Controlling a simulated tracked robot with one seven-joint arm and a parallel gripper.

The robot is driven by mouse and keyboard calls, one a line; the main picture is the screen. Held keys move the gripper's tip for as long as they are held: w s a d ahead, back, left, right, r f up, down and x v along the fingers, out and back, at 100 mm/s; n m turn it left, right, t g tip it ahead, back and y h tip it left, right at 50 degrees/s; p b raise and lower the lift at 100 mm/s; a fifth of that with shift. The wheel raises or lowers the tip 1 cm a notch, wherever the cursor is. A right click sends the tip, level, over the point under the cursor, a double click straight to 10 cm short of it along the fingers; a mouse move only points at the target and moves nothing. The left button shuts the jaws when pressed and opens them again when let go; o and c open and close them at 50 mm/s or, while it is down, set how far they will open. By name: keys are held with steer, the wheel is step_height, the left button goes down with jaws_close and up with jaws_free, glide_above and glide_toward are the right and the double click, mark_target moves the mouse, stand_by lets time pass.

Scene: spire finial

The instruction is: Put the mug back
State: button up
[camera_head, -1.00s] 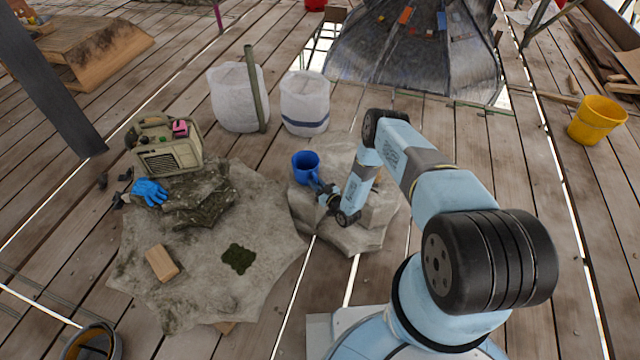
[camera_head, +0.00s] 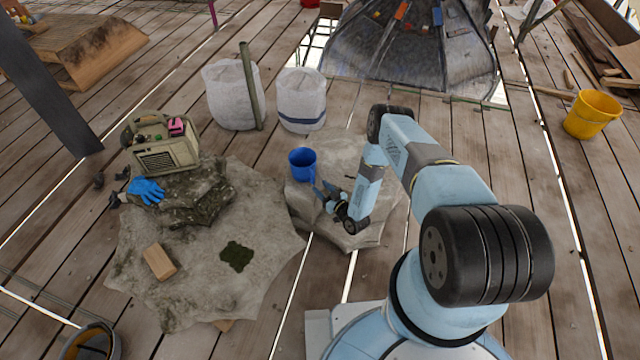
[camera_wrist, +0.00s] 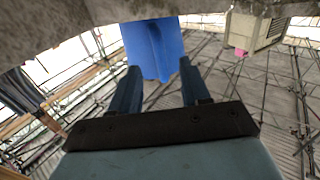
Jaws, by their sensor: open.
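The blue mug (camera_head: 302,163) stands upright on the pale stone block (camera_head: 322,143) in the middle of the head view. My gripper (camera_head: 327,188) is just right of and nearer than the mug, open and apart from it. In the wrist view the mug (camera_wrist: 153,48) is ahead of the two open fingers (camera_wrist: 156,88), with nothing between them.
A beige radio-like box (camera_head: 160,145) and a blue glove (camera_head: 146,190) lie on rocks at the left. A wooden block (camera_head: 159,262) and a moss patch (camera_head: 236,256) lie on the flat stone slab (camera_head: 200,295). White sacks (camera_head: 301,99) stand behind the mug.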

steer(key=v, duration=0.5)
steer(key=shift+s+d, duration=0.15)
steer(key=shift+s, duration=0.15)
steer(key=w+d+r+n+g+h, duration=0.1)
steer(key=w+d+r+g+h, duration=0.2)
steer(key=w+r, duration=1.85)
steer(key=s+d+r+m+h, duration=0.1)
steer(key=d+r+h, duration=0.2)
steer(key=r, duration=1.3)
steer(key=s+d+r+m+h, duration=0.1)
steer(key=d+r+h, duration=0.15)
steer(key=r, duration=1.25)
steer(key=s+d+r+m+g+h, duration=0.2)
steer(key=s+d+r+m+g, duration=0.15)
steer(key=s+r, duration=1.7)
steer(key=s+r+m+g, duration=0.1)
steer(key=s+r, duration=0.2)
steer(key=s, duration=1.2)
steer(key=s+d+r+m+g, duration=0.1)
steer(key=s+r, duration=0.2)
steer(key=s, duration=1.1)
steer(key=shift+s+m+g, duration=0.35)
steer(key=shift+s, duration=0.05)
